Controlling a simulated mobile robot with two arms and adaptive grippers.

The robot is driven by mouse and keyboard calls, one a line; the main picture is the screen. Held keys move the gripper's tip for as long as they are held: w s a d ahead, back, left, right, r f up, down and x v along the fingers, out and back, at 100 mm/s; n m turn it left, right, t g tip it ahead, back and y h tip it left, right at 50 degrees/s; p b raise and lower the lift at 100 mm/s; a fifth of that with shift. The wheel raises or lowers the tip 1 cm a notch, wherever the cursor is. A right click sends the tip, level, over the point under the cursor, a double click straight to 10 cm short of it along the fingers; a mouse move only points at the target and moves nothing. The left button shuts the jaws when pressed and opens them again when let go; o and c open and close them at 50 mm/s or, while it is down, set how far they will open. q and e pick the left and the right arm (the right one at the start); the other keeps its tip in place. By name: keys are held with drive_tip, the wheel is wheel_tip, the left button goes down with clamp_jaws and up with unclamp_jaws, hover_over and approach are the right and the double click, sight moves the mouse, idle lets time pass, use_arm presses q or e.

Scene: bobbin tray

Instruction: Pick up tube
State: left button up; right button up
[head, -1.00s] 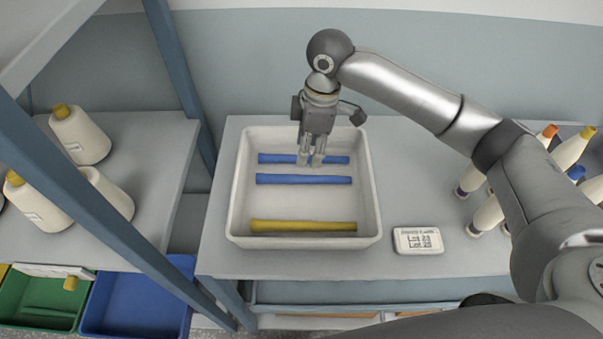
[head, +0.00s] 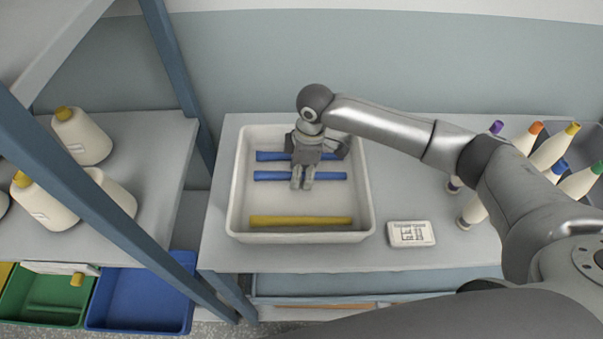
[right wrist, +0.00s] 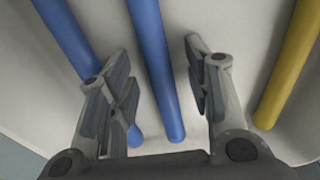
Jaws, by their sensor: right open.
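Two blue tubes and a yellow tube (head: 300,221) lie crosswise in a white tray (head: 234,215). The back blue tube (head: 270,156) is partly hidden behind my right gripper (head: 302,184). The front blue tube (head: 272,176) passes at the gripper's fingertips. In the right wrist view my right gripper (right wrist: 160,95) is open, with the front blue tube (right wrist: 155,70) between its fingers. The back blue tube (right wrist: 66,38) runs by the left finger, partly behind it, and the yellow tube (right wrist: 290,65) lies outside the right finger. My left gripper is not in view.
A white label card (head: 411,233) lies right of the tray. Several bobbins with coloured tips (head: 551,150) stand at the right. Cream cones (head: 82,137) stand on the left shelf, behind a blue post (head: 95,190). Green and blue bins (head: 140,300) are below.

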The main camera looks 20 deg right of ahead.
clamp_jaws()
drive_tip(key=shift+r, duration=0.15)
